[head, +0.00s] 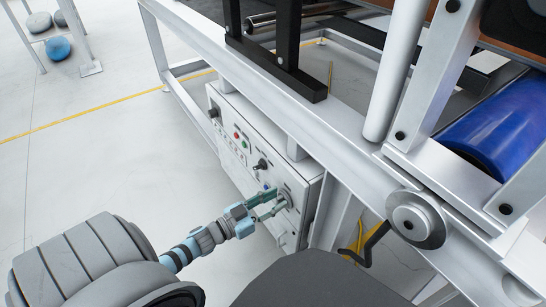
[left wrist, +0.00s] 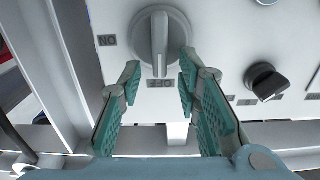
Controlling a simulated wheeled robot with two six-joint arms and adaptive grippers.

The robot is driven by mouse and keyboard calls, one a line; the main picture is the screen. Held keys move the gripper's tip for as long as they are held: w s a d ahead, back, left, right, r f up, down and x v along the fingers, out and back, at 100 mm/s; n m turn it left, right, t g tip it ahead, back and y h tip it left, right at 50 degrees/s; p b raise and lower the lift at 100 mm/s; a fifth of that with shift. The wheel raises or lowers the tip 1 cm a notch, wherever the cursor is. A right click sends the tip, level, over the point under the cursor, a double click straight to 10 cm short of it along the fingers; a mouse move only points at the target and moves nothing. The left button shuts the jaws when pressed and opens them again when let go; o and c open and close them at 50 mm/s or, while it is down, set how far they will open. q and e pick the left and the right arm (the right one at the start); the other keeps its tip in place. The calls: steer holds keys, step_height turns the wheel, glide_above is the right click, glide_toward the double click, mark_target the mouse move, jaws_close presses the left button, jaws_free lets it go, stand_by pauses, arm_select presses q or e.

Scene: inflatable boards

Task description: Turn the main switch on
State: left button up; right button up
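The main switch (left wrist: 160,38) is a large grey rotary knob on a pale panel, with its raised handle vertical in the left wrist view. The handle's lower end points at the OFF label (left wrist: 160,86); the ON label (left wrist: 107,40) is to its left. In the head view the switch (head: 285,198) is at the near end of the control box (head: 228,142), partly hidden by the fingers. My left gripper (head: 271,206) is open, its green-padded fingers reaching to the panel. In the left wrist view its fingertips (left wrist: 159,70) straddle the handle's lower end, apparently with gaps. My right gripper is not visible.
A smaller black knob (left wrist: 268,83) sits right of the switch. Red (head: 237,135) and green buttons lie farther along the panel. A metal frame (head: 255,75) runs above the box, and a blue roller (head: 500,125) is at right.

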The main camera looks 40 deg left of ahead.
arm_select(q)
steer(key=shift+c, duration=0.6)
jaws_close()
